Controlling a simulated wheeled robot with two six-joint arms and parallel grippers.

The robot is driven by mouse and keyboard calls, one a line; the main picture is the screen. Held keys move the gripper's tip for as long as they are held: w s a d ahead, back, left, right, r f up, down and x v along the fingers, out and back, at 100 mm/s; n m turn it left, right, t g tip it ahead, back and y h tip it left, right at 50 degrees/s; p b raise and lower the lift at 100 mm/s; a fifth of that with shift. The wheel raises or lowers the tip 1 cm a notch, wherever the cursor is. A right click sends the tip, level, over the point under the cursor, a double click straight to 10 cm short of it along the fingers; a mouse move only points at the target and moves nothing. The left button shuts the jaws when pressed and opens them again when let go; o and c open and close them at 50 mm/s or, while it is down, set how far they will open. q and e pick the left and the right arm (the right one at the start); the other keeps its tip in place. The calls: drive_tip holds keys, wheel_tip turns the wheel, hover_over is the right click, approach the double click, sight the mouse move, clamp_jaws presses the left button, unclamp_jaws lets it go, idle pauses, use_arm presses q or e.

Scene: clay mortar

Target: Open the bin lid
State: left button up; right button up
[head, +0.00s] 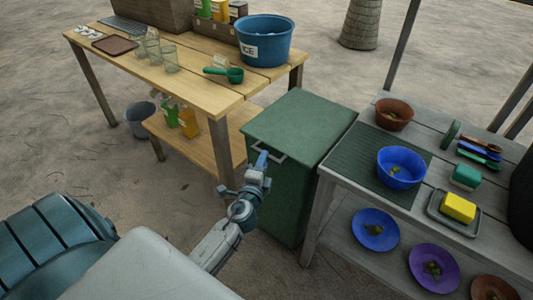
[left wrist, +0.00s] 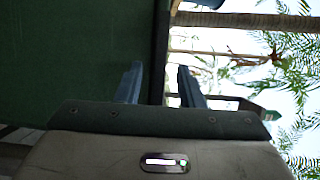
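The green bin (head: 295,195) stands between the two tables. Its flat green lid (head: 302,128) is down and level. My left gripper (head: 263,160) is at this edge, overlapping the handle's left part in the head view. In the left wrist view, the two fingers of the gripper (left wrist: 160,85) are apart, with the edge of a dark green surface (left wrist: 75,50) between them. I cannot tell whether the fingers touch the handle. My right gripper is not in view.
A wooden table (head: 190,85) with a blue bucket (head: 264,45) stands behind left of the bin. A grey table (head: 345,170) with bowls and a sponge stands close on the right. A grey pail (head: 139,119) is on the ground. Sandy ground at left is clear.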

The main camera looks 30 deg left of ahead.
use_arm(q)
drive_tip(key=shift+x, duration=1.85)
clamp_jaws()
